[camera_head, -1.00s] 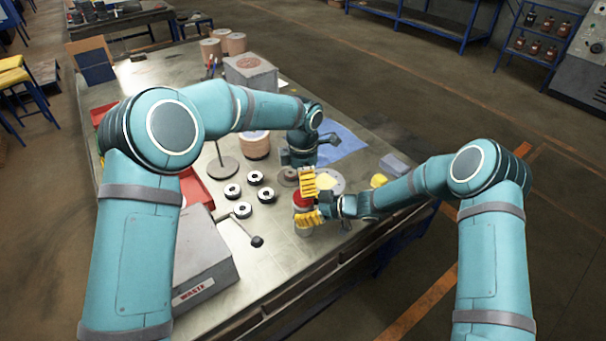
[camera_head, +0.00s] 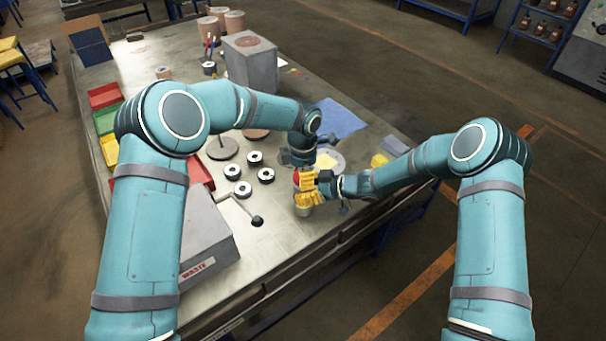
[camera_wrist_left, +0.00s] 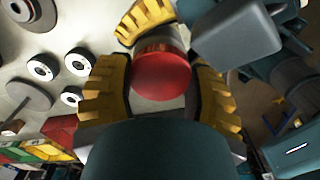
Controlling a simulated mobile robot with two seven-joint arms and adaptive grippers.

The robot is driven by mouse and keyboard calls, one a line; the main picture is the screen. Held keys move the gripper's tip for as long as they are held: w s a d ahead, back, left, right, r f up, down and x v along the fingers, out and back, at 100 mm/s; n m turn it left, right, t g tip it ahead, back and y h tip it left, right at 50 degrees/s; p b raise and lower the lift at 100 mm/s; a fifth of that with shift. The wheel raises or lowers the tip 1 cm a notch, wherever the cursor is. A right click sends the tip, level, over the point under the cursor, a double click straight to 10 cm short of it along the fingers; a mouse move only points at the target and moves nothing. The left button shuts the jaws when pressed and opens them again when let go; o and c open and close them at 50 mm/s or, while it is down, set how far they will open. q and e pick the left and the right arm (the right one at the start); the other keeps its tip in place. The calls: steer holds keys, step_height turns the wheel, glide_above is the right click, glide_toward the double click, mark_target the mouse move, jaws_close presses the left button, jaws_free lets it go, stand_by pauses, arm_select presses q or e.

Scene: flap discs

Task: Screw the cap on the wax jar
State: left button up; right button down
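The wax jar (camera_head: 303,211) stands near the table's front edge, its lower part showing below the yellow fingers. The red cap (camera_wrist_left: 162,75) is on top of the jar; a sliver of it also shows in the head view (camera_head: 296,177). My left gripper (camera_head: 306,180) points down over it. In the left wrist view its two yellow fingers lie close against both sides of the cap, with no clear gap. My right gripper (camera_head: 308,198) comes in from the right just below, closed around the jar's body; one of its fingers is hidden.
Several black-and-white discs (camera_head: 255,158) lie left of the jar, beside a rod with a black knob (camera_head: 257,220). A grey waste box (camera_head: 205,240) stands at the front left. A blue sheet (camera_head: 338,118) and a yellow-topped block (camera_head: 379,160) are behind and right.

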arm_select(q)
steer(key=shift+c, duration=1.4)
steer(key=m, duration=0.8)
steer(key=shift+m, duration=0.4)
steer(key=m, duration=0.4)
steer(key=shift+w+m, duration=0.1)
steer(key=shift+m, duration=0.3)
steer(key=o, duration=1.2)
steer(key=shift+r, duration=2.3)
